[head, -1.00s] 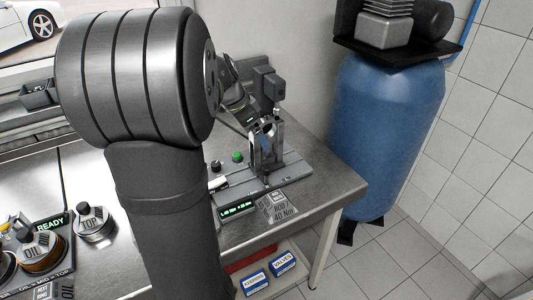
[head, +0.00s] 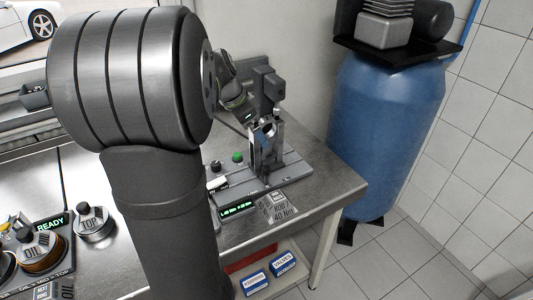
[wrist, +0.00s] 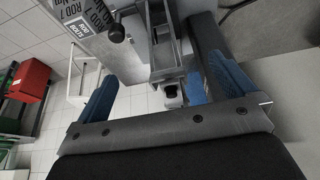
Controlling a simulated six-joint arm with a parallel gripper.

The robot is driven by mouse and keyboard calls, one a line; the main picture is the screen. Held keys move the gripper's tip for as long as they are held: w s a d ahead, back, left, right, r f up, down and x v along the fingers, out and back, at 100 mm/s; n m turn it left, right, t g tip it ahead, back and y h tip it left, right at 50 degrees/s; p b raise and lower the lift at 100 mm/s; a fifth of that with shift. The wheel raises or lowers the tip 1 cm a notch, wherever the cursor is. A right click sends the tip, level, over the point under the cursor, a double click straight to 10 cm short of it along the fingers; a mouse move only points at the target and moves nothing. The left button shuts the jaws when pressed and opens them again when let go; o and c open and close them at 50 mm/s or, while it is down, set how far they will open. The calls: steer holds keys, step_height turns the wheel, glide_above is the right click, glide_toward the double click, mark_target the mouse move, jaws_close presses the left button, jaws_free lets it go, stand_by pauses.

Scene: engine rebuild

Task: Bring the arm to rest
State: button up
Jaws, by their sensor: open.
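My arm fills the left of the head view, and its wrist shows behind it, up and left of a grey upright fixture (head: 267,143) on a plate at the right end of the bench. My gripper (wrist: 160,88) shows in the wrist view with its two blue-padded fingers spread wide, open. Nothing is gripped. The fixture shows between and beyond the fingers in the wrist view (wrist: 167,45); how far off it is I cannot tell. In the head view my fingers are mostly hidden.
The steel bench (head: 330,186) ends at the right, beside a blue tank (head: 385,140). A TOP container (head: 94,222) and an OIL container (head: 40,252) stand at the left, near a READY display (head: 53,223). Blue-white boxes (head: 283,263) lie on a shelf below.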

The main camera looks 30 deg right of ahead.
steer(key=v, duration=0.8)
